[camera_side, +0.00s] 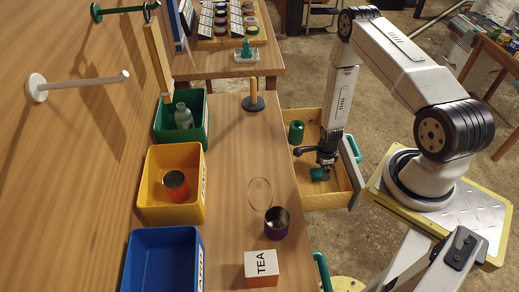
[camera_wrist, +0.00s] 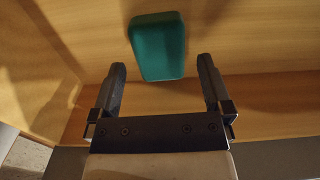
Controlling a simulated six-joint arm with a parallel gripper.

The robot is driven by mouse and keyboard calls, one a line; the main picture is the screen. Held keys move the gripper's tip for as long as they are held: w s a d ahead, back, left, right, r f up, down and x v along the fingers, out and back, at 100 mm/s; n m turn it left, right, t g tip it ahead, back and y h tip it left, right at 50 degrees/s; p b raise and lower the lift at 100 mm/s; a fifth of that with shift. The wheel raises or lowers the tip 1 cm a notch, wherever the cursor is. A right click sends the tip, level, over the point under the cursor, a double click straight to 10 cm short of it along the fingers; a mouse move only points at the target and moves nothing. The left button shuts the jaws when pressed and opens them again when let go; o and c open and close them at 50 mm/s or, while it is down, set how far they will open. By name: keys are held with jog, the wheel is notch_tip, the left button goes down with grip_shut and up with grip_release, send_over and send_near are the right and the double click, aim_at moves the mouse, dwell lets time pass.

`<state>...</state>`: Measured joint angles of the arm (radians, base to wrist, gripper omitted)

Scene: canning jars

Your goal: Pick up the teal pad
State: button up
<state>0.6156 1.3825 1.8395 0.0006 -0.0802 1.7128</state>
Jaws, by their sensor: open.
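The teal pad (camera_wrist: 157,42) is a rounded block on the wooden drawer floor, ahead of my gripper in the wrist view. In the side view the teal pad (camera_side: 317,174) lies inside the open drawer (camera_side: 335,201), just below my gripper (camera_side: 325,163). My gripper is open and empty, and its two fingers also show in the wrist view (camera_wrist: 162,68). The near end of the pad appears between the fingertips, with a gap on each side. I cannot tell how high the fingertips are above the drawer floor.
A green can (camera_side: 296,132) stands in the drawer's far part. The drawer front (camera_side: 350,172) is close to my gripper.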

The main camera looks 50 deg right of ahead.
jog(key=shift+f, duration=1.4)
jog(key=c, duration=1.1)
